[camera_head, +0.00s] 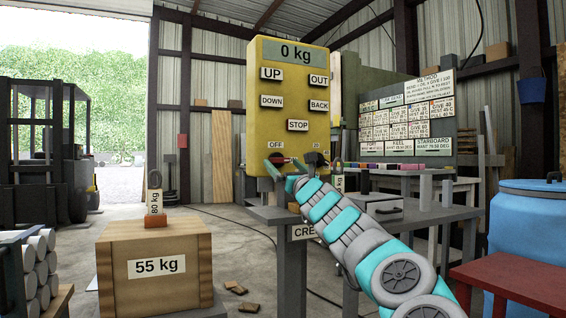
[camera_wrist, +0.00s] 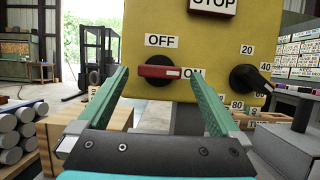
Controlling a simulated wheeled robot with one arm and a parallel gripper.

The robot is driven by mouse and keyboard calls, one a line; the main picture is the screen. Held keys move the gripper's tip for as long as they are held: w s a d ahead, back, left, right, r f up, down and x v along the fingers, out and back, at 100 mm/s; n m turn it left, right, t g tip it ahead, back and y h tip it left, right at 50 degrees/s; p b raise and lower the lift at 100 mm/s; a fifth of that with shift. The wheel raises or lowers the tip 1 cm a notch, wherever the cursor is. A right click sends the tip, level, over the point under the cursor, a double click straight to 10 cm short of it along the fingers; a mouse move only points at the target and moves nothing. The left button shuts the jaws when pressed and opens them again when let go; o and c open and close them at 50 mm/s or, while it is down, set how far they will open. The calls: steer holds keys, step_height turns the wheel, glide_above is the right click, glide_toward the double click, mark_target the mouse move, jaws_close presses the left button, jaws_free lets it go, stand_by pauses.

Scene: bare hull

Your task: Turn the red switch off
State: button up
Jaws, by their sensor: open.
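The red switch (camera_wrist: 158,71) is on the front of the yellow control box (camera_head: 290,110), low and to the left. In the wrist view its red bar lies level, its right end towards the ON label, which is partly hidden by a fingertip. The OFF label (camera_wrist: 162,41) is above it. My gripper (camera_wrist: 159,73) is open and empty, with one green finger to each side of the bar. I cannot tell how far the fingertips are from the box. In the head view the switch (camera_head: 286,160) shows partly behind my gripper (camera_head: 284,169).
A black knob (camera_wrist: 250,80) with number labels is right of the switch. A blue barrel (camera_head: 525,230) and a red bench (camera_head: 515,280) are at the right. Open floor lies behind the crate.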

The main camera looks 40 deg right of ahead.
steer(key=shift+w+r, duration=0.25)
steer(key=shift+w, duration=0.15)
steer(key=c, duration=1.4)
